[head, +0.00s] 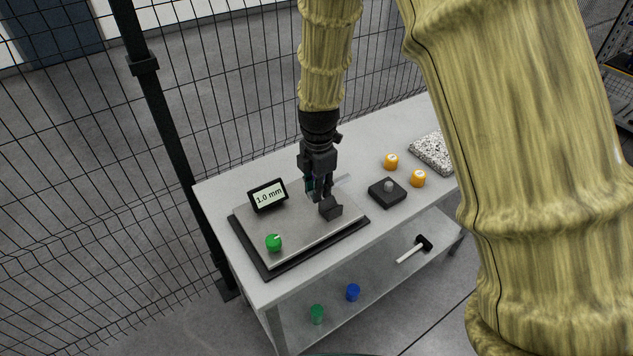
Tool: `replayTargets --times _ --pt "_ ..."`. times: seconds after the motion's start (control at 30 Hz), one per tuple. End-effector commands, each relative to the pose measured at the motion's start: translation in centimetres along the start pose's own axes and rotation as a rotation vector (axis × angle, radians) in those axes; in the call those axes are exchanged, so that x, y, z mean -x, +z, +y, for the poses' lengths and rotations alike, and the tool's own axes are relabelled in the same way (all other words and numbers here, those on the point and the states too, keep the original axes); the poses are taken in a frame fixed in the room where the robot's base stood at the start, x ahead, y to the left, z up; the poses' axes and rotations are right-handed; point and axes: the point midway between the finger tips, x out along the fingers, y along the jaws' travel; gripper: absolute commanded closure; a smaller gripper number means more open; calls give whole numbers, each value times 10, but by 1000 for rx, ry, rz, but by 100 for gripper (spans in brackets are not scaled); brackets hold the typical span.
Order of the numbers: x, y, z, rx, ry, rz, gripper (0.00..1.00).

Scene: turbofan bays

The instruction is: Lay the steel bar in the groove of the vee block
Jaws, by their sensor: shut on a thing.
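My gripper (322,194) points down over the grey plate on the bench, its fingers close together. It is shut on the steel bar (343,181), a light grey bar whose one end sticks out to the right of the fingers. The rest of the bar is mostly hidden by the fingers. A small dark block (331,209), which looks like the vee block, sits on the plate just in front of and below the fingertips. Its groove cannot be made out. I cannot tell whether the bar touches it.
The plate (290,240) carries a display reading 1.0 mm (268,195) and a green knob (273,242). To the right are a dark square base (387,192), two orange cylinders (391,161) and a speckled slab (434,152). Wire fencing (230,110) stands behind the bench.

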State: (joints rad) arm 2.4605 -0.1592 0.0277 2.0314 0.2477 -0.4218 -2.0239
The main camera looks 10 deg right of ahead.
Motion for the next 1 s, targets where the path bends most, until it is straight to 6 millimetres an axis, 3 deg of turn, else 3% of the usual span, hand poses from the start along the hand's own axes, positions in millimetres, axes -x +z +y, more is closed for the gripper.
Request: replayTargets --times 0.6,1.0 --pt "-49 1 -1 -3 0 0 100" --pt "-54 0 0 -2 1 0 100"
